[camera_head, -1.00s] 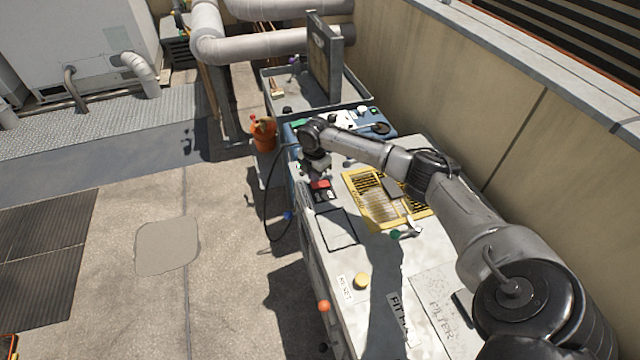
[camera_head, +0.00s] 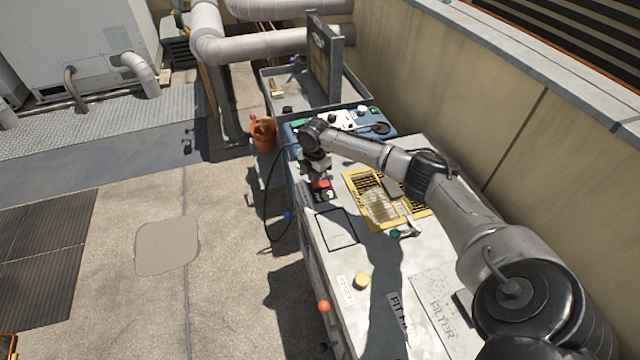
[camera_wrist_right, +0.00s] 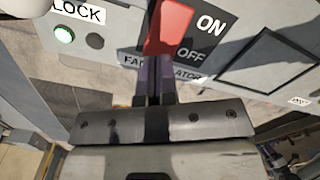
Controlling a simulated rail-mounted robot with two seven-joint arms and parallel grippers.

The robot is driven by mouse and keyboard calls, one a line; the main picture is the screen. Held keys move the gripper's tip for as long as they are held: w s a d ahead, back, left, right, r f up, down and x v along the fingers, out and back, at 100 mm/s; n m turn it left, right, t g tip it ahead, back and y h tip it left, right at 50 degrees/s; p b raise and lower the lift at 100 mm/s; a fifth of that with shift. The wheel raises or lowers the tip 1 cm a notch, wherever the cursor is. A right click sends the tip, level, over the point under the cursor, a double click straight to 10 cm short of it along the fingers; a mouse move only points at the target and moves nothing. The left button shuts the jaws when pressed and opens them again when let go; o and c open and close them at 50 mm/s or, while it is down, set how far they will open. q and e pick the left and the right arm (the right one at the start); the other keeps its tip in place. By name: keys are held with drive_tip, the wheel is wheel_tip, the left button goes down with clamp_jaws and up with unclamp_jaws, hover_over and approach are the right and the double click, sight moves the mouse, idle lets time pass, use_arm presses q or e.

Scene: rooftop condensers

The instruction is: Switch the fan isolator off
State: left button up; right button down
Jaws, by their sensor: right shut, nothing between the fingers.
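The fan isolator is a dark plate (camera_wrist_right: 128,58) with a red handle (camera_wrist_right: 168,28), lettered ON and OFF. In the right wrist view the handle's near end lies at the tips of my right gripper (camera_wrist_right: 157,68). The fingers are shut together with nothing between them; I cannot tell whether they touch the handle. In the head view the red handle (camera_head: 320,184) sits on the bench top, just below my right gripper (camera_head: 318,172). The ON lettering is beside the handle and OFF is nearer the fingers. My left gripper is not in view.
A lit green lamp (camera_wrist_right: 64,36) sits by a LOCK label. An orange bucket (camera_head: 264,136) stands to the left. A wall runs along the right.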

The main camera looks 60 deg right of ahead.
drive_tip(key=shift+f, duration=0.3)
drive_tip(key=shift+f, duration=0.5)
drive_tip(key=shift+f+b, duration=0.3)
drive_tip(key=shift+f, duration=0.05)
idle(0.3)
drive_tip(key=shift+r, duration=0.1)
wheel_tip(320, 180, up, 5)
drive_tip(key=p, duration=0.5)
drive_tip(key=r+p, duration=0.2)
drive_tip(key=p, duration=0.1)
idle(0.3)
idle(0.6)
